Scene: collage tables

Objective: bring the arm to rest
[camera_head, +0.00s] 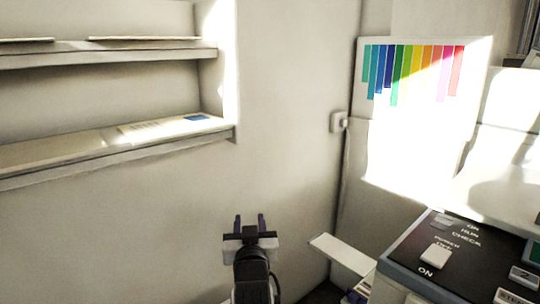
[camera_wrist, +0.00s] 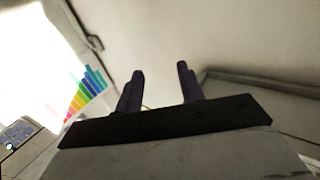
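My gripper (camera_head: 250,221) is raised in front of the pale wall in the camera_head view, low and near the middle. Its two dark fingers point up and stand apart. In the wrist view my gripper (camera_wrist: 160,88) shows the same two fingers with a clear gap and nothing between them. It touches nothing that I can see.
Wall shelves (camera_head: 110,143) at the left hold flat papers. A dark control panel (camera_head: 450,255) with white switches stands at the lower right. A rainbow-striped chart (camera_head: 480,52) hangs behind it, and a small wall fitting (camera_head: 338,122) sits left of the chart. The wall between is bare.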

